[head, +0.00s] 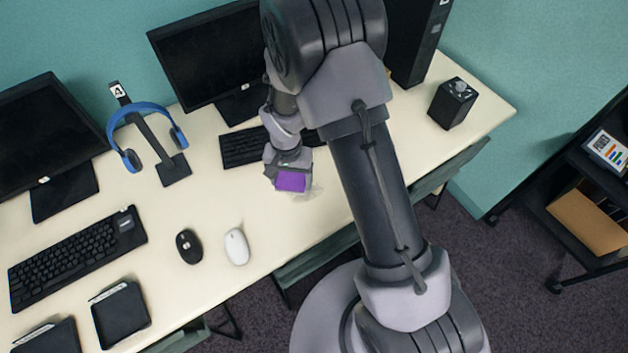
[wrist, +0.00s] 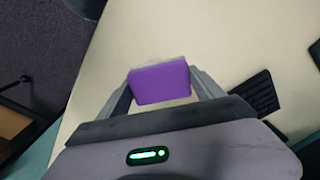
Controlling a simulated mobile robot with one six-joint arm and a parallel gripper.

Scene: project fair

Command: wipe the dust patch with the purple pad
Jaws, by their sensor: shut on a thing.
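The purple pad (head: 291,181) is between the fingers of my gripper (head: 289,177), over the front part of the desk in the head view. In the wrist view the pad (wrist: 160,82) fills the space between the two fingers of my gripper (wrist: 162,88), which is shut on it. A faint greyish dust patch (head: 313,191) shows on the desk just beside the pad; the pad and gripper hide part of it. I cannot tell whether the pad touches the desk.
On the desk (head: 200,282), a black mouse (head: 189,246) and a white mouse (head: 236,246) lie left of the pad. A keyboard (head: 243,148) lies behind it. Blue headphones (head: 148,125) hang on a stand. A black box (head: 452,103) stands at the right end.

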